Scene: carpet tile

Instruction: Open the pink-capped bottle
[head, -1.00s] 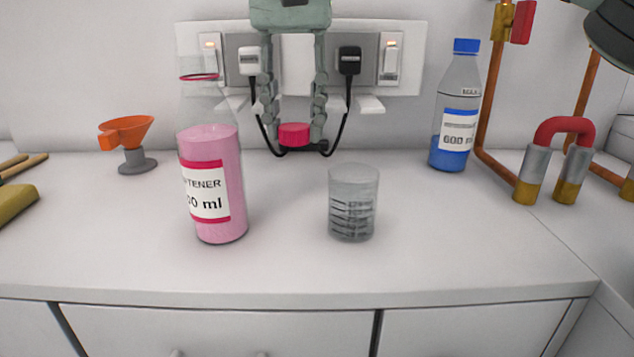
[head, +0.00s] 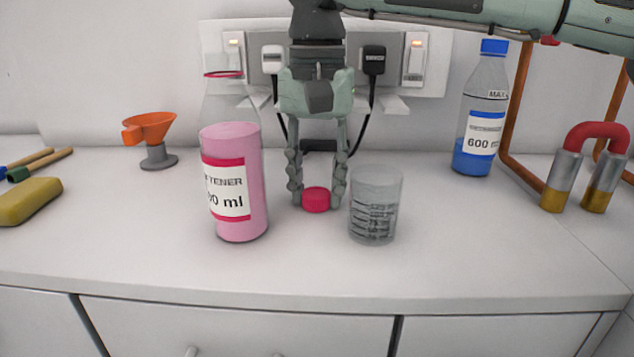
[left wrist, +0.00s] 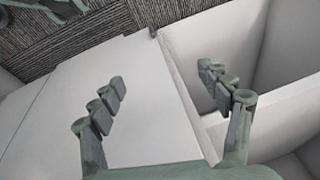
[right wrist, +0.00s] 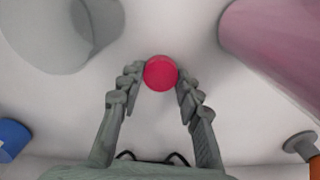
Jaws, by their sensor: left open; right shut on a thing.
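The bottle of pink liquid (head: 239,190) stands upright on the counter, its neck open with a pink ring around it. Its label partly reads "TENER" and "0 ml". My right gripper (head: 317,197) is shut on the pink cap (head: 316,201), between the bottle and a clear beaker. The cap is at or just above the counter; I cannot tell whether it touches. In the right wrist view the cap (right wrist: 160,73) sits between the fingertips. My left gripper (left wrist: 163,85) shows only in the left wrist view, open and empty, over white furniture panels.
The clear beaker (head: 375,208) stands close to the right of the cap. A blue-capped bottle (head: 481,120), a red-topped magnet (head: 585,168) and copper pipes are at right. An orange funnel (head: 150,130) and a yellow sponge (head: 28,201) are at left. The front of the counter is clear.

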